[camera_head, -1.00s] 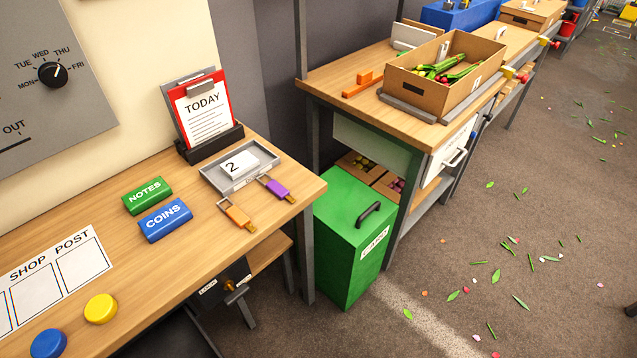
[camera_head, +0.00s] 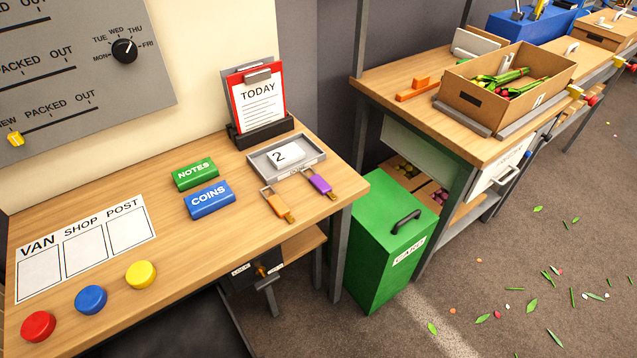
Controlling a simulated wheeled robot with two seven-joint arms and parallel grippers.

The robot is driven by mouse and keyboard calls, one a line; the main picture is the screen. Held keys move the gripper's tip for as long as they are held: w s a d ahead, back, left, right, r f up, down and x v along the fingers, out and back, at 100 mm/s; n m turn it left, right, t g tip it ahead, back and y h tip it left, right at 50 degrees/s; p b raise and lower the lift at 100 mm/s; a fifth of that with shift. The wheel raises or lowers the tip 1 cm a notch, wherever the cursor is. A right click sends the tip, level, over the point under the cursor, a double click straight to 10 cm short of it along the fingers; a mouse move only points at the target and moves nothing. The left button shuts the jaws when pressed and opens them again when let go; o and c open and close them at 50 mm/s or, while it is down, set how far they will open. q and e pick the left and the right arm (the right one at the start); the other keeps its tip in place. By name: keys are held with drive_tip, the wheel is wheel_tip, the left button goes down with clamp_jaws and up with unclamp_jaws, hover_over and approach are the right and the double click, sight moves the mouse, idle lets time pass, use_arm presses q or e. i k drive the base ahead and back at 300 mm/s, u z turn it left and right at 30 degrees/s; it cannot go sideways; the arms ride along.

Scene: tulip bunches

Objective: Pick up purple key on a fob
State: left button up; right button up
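The purple key on a fob (camera_head: 319,183) lies on the wooden desk near its right end, in front of the grey tray (camera_head: 259,163). Its metal loop points toward the tray and its purple body toward the desk's front edge. An orange key on a fob (camera_head: 280,207) lies just left of it, apart from it. A white card marked 2 (camera_head: 287,156) sits in the tray. Neither of my grippers shows in the head view.
Green NOTES (camera_head: 195,174) and blue COINS (camera_head: 209,200) blocks lie left of the keys. A TODAY clipboard (camera_head: 259,103) stands behind the tray. Red (camera_head: 38,326), blue (camera_head: 91,299) and yellow (camera_head: 141,274) buttons line the front left. A green bin (camera_head: 378,255) stands right of the desk.

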sight(324, 188)
drive_tip(key=k, duration=0.5)
drive_tip(key=z, duration=1.2)
drive_tip(key=i, duration=1.65)
drive_tip(key=u, duration=2.3)
